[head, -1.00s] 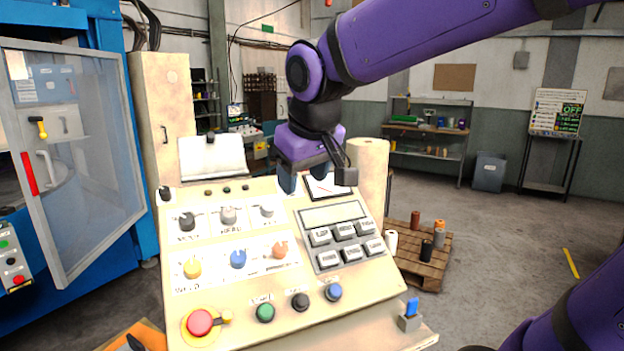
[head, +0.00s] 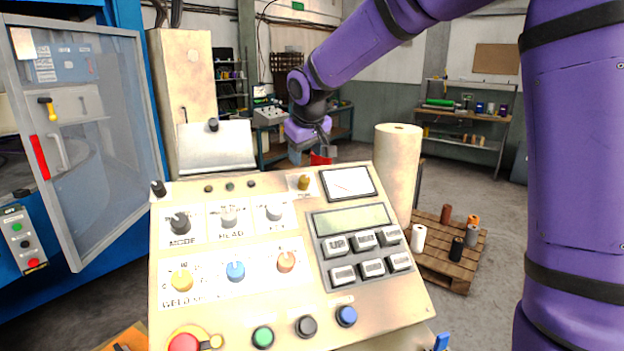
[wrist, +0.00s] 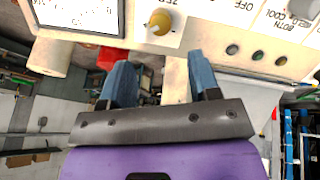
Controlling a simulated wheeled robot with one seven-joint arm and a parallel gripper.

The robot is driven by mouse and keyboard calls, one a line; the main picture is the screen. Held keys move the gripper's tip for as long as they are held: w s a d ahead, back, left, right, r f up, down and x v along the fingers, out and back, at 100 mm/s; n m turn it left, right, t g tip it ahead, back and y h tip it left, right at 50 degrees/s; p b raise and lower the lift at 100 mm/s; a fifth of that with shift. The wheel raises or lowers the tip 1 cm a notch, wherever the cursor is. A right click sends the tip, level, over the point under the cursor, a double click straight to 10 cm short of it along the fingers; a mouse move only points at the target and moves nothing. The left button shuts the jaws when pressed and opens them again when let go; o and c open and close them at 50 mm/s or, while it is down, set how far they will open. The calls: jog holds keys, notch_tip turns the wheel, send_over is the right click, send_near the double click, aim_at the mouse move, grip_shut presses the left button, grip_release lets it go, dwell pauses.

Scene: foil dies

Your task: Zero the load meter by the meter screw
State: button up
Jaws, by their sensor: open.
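The load meter (head: 348,183) is a dark-framed dial with a pale face at the panel's upper right; its corner also shows at the top left of the wrist view (wrist: 80,14). Left of it, a small brass knob (head: 304,182), apparently the meter screw, stands on a white plate. In the wrist view the knob (wrist: 159,22) lies ahead of the fingertips, roughly centred between them. My gripper (wrist: 161,65) is open, its two blue fingers apart and empty. In the head view my gripper (head: 309,158) is above the panel's far edge, apart from the knob.
The sloped panel (head: 232,297) carries several knobs, a keypad (head: 369,254) and a red button (head: 184,343). A pale roll (head: 397,165) stands behind its right side. An open machine door (head: 95,150) is at left. A pallet (head: 440,262) with spools stands on the floor at right.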

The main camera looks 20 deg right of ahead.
aim_at(304, 178)
jog(key=x, duration=1)
jog(key=shift+f, duration=0.1)
jog(key=c, duration=0.9)
